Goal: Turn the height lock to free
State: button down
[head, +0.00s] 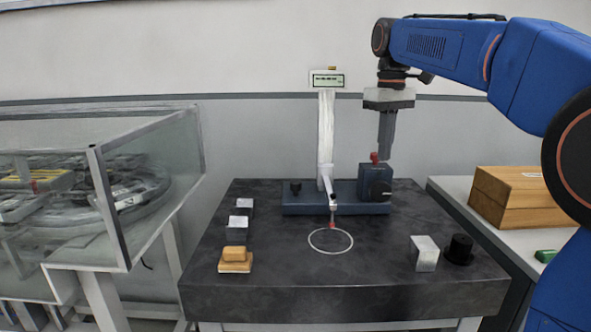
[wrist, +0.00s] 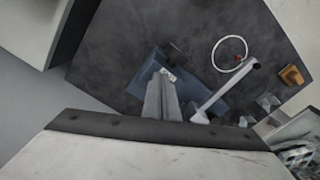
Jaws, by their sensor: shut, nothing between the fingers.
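A gauge with a blue base (head: 305,200), a pale upright column (head: 326,130) and a small display (head: 327,80) stands on a dark stone table. A blue block (head: 375,173) at the base's right end has a red piece (head: 374,157) on top and a black round knob (head: 379,189) on its front. I cannot tell which of these is the height lock, nor its setting. My gripper (head: 385,156) points down, shut and empty, at the red piece's upper right; contact is unclear. In the wrist view, my gripper (wrist: 164,78) hides part of the blue base (wrist: 145,73).
A red-tipped probe (head: 332,222) hangs by a white ring (head: 330,240) on the dark table (head: 300,275). Metal blocks (head: 425,253), a black cylinder (head: 459,249) and a wooden block (head: 235,258) stand around.

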jog(key=shift+w+d, duration=0.4)
jog(key=shift+d, duration=0.1)
dwell(0.4)
jog(key=shift+s+d, duration=0.1)
jog(key=shift+d, duration=0.05)
jog(key=shift+s+d, duration=0.1)
jog(key=shift+d, duration=0.05)
notch_tip(320, 180, up, 6)
dwell(0.8)
jog(key=shift+s+a+f, duration=0.1)
jog(key=shift+a+f, duration=0.25)
jog(key=shift+f, duration=0.65)
jog(key=shift+s+a+f, duration=0.15)
jog(key=shift+a+f, duration=0.15)
jog(key=shift+f, duration=0.75)
jog(key=shift+s+a+f, duration=0.1)
jog(key=shift+a+f, duration=0.25)
jog(key=shift+f, duration=0.65)
jog(key=shift+w, duration=0.1)
